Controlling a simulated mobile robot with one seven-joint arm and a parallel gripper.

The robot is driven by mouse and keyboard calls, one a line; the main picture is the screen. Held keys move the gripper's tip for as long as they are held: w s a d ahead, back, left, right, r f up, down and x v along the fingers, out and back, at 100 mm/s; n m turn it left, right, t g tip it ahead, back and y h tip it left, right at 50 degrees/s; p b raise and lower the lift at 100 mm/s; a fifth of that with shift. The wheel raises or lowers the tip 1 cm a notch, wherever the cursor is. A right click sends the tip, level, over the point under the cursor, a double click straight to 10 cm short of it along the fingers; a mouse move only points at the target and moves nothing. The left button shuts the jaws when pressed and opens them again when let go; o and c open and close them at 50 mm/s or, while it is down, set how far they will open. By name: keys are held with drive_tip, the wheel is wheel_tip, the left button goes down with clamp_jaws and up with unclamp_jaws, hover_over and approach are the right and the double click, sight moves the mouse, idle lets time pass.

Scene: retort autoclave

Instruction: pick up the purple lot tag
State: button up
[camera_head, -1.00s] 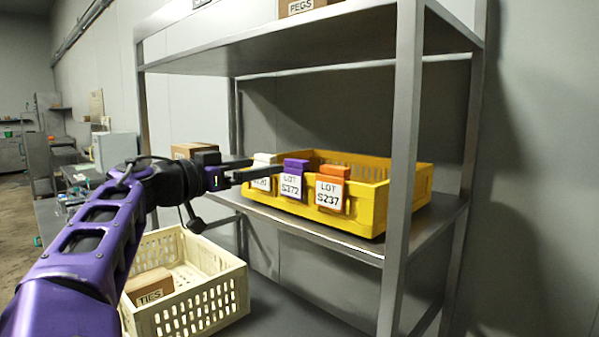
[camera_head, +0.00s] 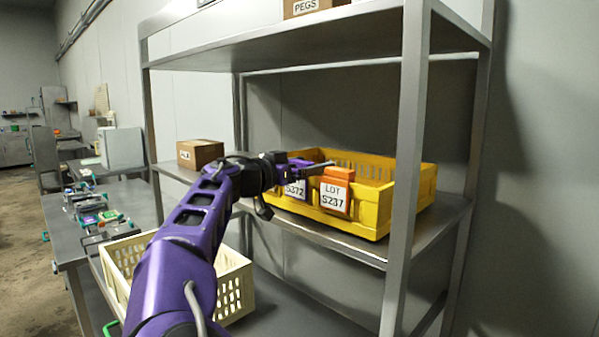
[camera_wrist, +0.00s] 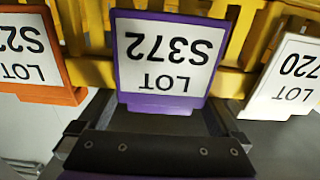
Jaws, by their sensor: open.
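The purple lot tag (camera_head: 295,188), with a white label reading S372, hangs on the front wall of the yellow crate (camera_head: 375,214). In the head view my gripper (camera_head: 312,165) is at its top and partly covers it. In the wrist view the purple tag (camera_wrist: 164,103) appears upside down, centred ahead of my gripper (camera_wrist: 160,112). The jaws are open, with a finger toward each side of the tag. The fingertips are partly hidden, and I cannot tell whether they touch it.
An orange tag (camera_head: 336,190) reading S237 hangs close beside the purple one. A white tag (camera_wrist: 283,75) is on its other side. A shelf post (camera_head: 405,150) stands right of the tags. A cream basket (camera_head: 235,288) sits below.

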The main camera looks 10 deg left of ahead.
drive_tip(key=c, duration=1.1)
